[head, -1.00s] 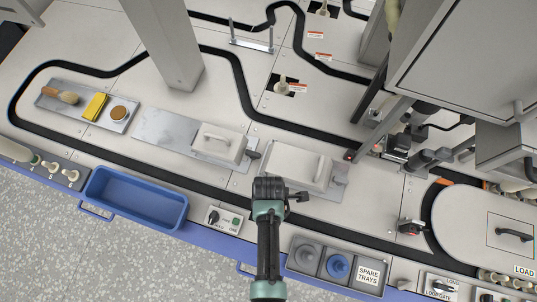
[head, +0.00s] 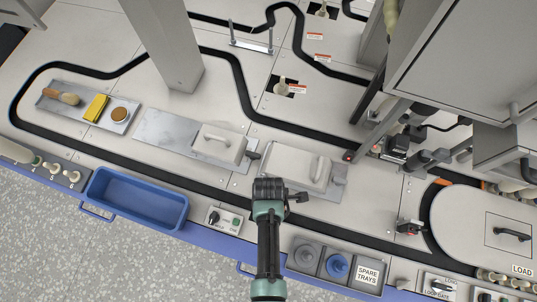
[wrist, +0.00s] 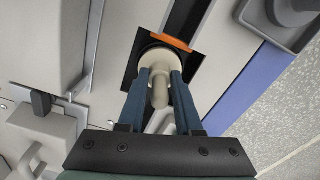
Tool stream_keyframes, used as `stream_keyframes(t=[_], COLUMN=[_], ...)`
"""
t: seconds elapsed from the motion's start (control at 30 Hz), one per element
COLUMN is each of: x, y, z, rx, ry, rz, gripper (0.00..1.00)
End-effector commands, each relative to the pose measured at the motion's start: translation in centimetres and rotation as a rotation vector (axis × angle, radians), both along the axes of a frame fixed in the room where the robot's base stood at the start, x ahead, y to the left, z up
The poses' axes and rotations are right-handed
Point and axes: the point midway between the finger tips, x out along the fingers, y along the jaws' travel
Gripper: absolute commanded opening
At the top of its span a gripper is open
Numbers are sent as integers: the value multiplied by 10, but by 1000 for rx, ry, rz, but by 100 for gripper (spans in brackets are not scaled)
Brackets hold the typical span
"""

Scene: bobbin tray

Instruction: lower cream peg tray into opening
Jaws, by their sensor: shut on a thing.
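The cream peg tray (wrist: 156,57) shows in the wrist view as a round pale disc with an upright peg. My gripper (wrist: 160,82) has its two blue fingers shut on the peg. The tray is over a dark square opening (wrist: 130,72), whose dark corners show on both sides of it. How far down the tray sits, I cannot tell. An orange strip (wrist: 170,41) lies across the tray's far edge. In the head view my gripper (head: 270,190) points down at the deck and hides the tray and opening.
Grey lidded plates with handles stand just beyond my gripper, one nearby (head: 313,170) and one to the left (head: 217,145). A blue bin (head: 135,199) is at the left front. A spare-trays holder (head: 320,262) is at the right front. A grey cabinet (head: 465,60) overhangs the right.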

Motion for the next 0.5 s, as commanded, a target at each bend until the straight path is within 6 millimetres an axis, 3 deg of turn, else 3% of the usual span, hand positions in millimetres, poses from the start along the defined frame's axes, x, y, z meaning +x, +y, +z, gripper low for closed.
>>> stream_keyframes(t=[0.5], x=[0], y=[0], z=[-2], rx=[0], ry=[0], rz=[0], gripper=[0])
